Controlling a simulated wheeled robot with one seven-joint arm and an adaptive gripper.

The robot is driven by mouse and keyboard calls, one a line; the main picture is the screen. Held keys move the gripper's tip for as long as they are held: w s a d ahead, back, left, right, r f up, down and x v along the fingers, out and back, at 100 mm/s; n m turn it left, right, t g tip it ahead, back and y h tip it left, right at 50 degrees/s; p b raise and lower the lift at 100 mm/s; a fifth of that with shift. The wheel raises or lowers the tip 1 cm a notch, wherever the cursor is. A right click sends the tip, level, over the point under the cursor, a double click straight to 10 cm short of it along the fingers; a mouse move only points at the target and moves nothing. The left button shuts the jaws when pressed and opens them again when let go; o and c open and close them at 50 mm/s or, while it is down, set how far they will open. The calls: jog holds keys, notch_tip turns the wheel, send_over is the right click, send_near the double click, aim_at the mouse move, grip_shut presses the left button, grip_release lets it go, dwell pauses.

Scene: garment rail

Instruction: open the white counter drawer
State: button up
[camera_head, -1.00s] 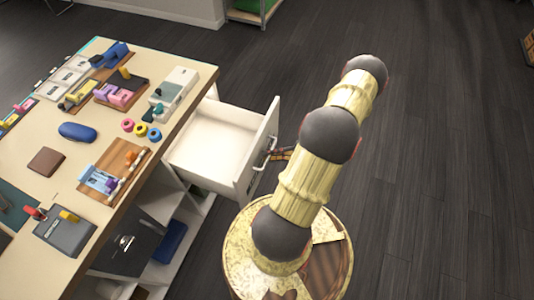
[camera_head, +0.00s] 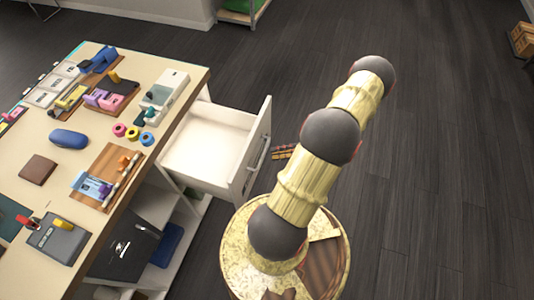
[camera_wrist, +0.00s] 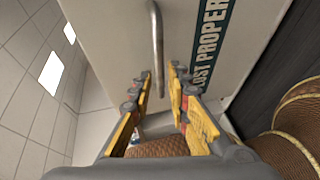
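The white counter drawer (camera_head: 212,148) is pulled out from the counter, and its inside looks empty. Its metal bar handle (camera_head: 257,154) is on the front panel; the handle also shows in the wrist view (camera_wrist: 156,40). My gripper (camera_head: 284,152) is just to the right of the handle, partly hidden behind my arm. In the wrist view my gripper (camera_wrist: 160,78) has its fingers apart with nothing held, and the handle lies beyond the fingertips. The drawer front (camera_wrist: 110,35) carries a dark label (camera_wrist: 211,40) reading "LOST PROPER", the rest cut off.
The counter top (camera_head: 118,148) at left holds staplers, tape rolls, a blue case (camera_head: 68,139) and a brown wallet (camera_head: 38,168). Open shelves below hold a dark box (camera_head: 122,248).

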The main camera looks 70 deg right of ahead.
jog(key=v, duration=0.5)
jog(key=shift+s+d, duration=0.2)
jog(key=shift+s, duration=0.1)
